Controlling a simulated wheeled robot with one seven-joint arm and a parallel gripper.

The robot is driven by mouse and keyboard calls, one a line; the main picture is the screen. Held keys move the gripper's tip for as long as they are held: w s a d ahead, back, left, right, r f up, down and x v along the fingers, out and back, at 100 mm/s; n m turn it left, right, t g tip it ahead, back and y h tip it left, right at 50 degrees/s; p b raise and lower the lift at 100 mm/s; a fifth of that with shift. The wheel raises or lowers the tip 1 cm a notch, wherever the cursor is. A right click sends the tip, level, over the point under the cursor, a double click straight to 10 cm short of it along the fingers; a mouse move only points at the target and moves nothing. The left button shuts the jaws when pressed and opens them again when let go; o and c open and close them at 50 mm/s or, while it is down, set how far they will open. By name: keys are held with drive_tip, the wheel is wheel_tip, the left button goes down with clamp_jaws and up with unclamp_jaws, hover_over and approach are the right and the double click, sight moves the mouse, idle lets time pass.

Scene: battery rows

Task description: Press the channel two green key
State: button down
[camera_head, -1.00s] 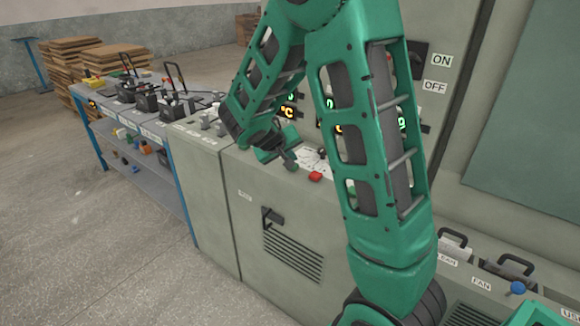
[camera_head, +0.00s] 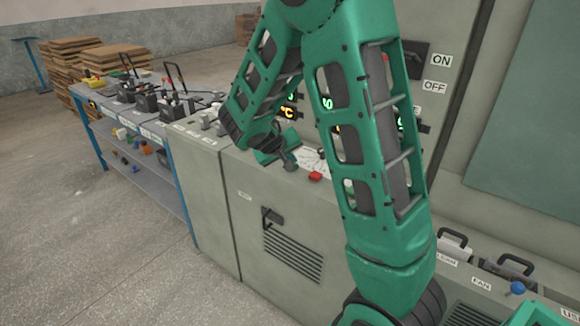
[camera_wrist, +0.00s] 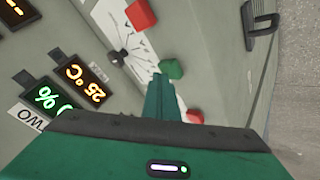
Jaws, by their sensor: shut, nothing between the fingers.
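In the wrist view a green key (camera_wrist: 171,69) sits on the panel just beyond the fingertips of my gripper (camera_wrist: 162,84). The fingers are together with nothing between them. The fingertips appear very close to the key; I cannot tell whether they touch it. One red key (camera_wrist: 141,14) is above it in the picture, and another red key (camera_wrist: 194,116) is partly hidden by my gripper. In the head view my gripper (camera_head: 288,162) is low over the panel, near a red key (camera_head: 315,176).
An orange display reading 25 °C (camera_wrist: 82,80) is next to the green one. A black dial (camera_wrist: 119,57) lies near the keys. A door handle (camera_head: 271,217) is on the cabinet front. A blue-legged bench (camera_head: 140,165) stands left, with open floor before it.

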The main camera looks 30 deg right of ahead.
drive_tip(key=shift+f, duration=0.2)
idle(0.3)
drive_tip(key=shift+r, duration=0.85)
drive_tip(key=shift+r, duration=0.1)
drive_tip(key=shift+r, duration=2.45)
drive_tip(key=shift+s, duration=0.1)
